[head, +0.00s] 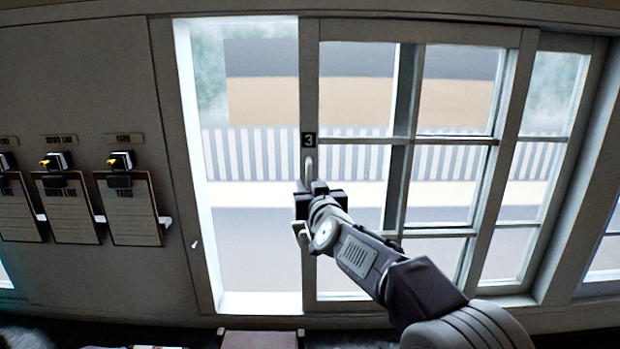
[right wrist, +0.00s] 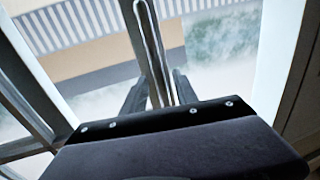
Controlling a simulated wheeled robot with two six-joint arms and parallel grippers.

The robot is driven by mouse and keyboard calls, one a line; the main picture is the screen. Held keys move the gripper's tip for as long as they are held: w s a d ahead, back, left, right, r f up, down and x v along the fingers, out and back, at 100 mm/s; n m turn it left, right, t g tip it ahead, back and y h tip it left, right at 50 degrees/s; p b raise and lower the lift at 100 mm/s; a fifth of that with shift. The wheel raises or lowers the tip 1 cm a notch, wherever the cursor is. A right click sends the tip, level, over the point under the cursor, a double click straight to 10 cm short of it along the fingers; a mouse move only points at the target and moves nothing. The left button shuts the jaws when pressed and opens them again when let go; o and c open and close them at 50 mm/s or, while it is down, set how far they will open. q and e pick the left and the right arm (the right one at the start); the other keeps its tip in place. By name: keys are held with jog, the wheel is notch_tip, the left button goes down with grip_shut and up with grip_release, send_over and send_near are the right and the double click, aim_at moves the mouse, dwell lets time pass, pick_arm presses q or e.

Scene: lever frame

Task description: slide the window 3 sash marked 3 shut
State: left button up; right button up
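The window 3 sash (head: 507,150) is a grey framed, multi-pane sash, with a dark plate marked 3 (head: 308,140) on its left stile. The frame is open to the left of that stile. A pale upright bar handle (head: 309,167) sits on the stile below the plate. In the right wrist view the handle (right wrist: 150,45) runs between the two fingers of the gripper (right wrist: 160,88). Whether they press on it is unclear. My left gripper is out of view.
The open gap (head: 250,210) lies between the sash and the left jamb (head: 188,170). Several tagged boards, one a right-hand board (head: 134,215), hang on the wall to the left. A low brownish box (head: 260,339) stands below the sill.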

jog(key=shift+w+a, duration=0.1)
jog(key=shift+w, duration=0.55)
jog(key=shift+s+a+r, duration=0.1)
jog(key=shift+s, duration=0.2)
grip_shut()
dwell(0.6)
